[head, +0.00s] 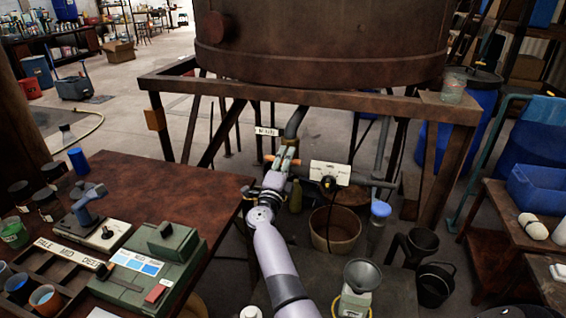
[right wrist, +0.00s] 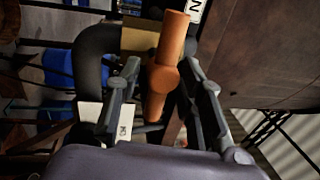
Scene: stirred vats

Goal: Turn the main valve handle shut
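The orange main valve handle (right wrist: 170,45) is in the middle of the right wrist view, a bar with a round hub, slightly tilted. In the head view the orange handle (head: 287,155) shows partly behind my gripper, on the pipe below the large rusty vat (head: 320,40). My right gripper (right wrist: 161,68) is open, one finger on each side of the handle, with visible gaps; I cannot tell if either finger touches it. In the head view my right gripper (head: 281,163) reaches forward to the pipe. My left gripper is not in view.
A white sign (head: 267,131) and a white label plate (head: 329,173) are close to the valve. The rusty frame (head: 310,97) crosses above it. A bucket (head: 335,230) and a funnel (head: 363,274) stand below right. A brown table (head: 150,200) with tools is left.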

